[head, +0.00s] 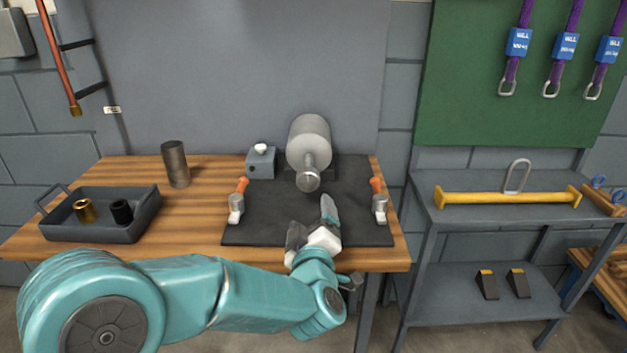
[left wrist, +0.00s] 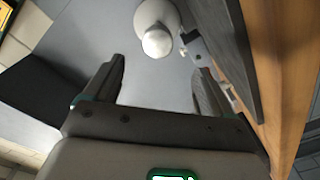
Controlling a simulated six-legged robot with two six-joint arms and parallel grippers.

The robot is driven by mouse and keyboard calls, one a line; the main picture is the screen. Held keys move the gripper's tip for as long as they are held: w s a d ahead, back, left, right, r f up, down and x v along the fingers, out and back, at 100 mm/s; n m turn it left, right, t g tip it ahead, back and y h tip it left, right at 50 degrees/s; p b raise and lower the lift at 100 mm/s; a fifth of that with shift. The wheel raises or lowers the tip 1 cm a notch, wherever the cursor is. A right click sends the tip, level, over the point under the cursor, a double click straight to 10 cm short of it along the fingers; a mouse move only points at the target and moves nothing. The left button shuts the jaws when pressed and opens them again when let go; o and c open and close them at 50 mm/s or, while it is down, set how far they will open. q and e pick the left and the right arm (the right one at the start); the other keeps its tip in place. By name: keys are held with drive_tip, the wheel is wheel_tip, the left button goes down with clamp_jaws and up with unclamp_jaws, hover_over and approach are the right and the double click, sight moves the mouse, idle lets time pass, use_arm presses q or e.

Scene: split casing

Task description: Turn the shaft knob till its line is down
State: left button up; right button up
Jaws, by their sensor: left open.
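The shaft knob (head: 308,181) is a grey round end on a short shaft that sticks out toward me from a pale grey cylindrical casing (head: 309,140) at the back of the dark mat. No line can be made out on it. My left gripper (head: 312,215) is open and empty, in front of and below the knob, apart from it. In the left wrist view the knob (left wrist: 157,43) shows beyond the space between the open fingertips (left wrist: 157,75), with the casing behind it. My right gripper is not in view.
Two orange-handled clamps (head: 237,204) (head: 378,203) stand at the sides of the dark mat (head: 270,221). A grey box with a white button (head: 261,162) is left of the casing. A metal cylinder (head: 175,164) and a grey tray (head: 90,228) are farther left.

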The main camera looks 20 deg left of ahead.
sight(309, 176)
use_arm(q)
drive_tip(key=shift+w+a+r, duration=0.1)
drive_tip(key=shift+w+r, duration=0.05)
drive_tip(key=shift+w, duration=0.1)
drive_tip(key=p+x, duration=0.1)
drive_tip(key=x, duration=1.4)
drive_tip(key=shift+a, duration=0.15)
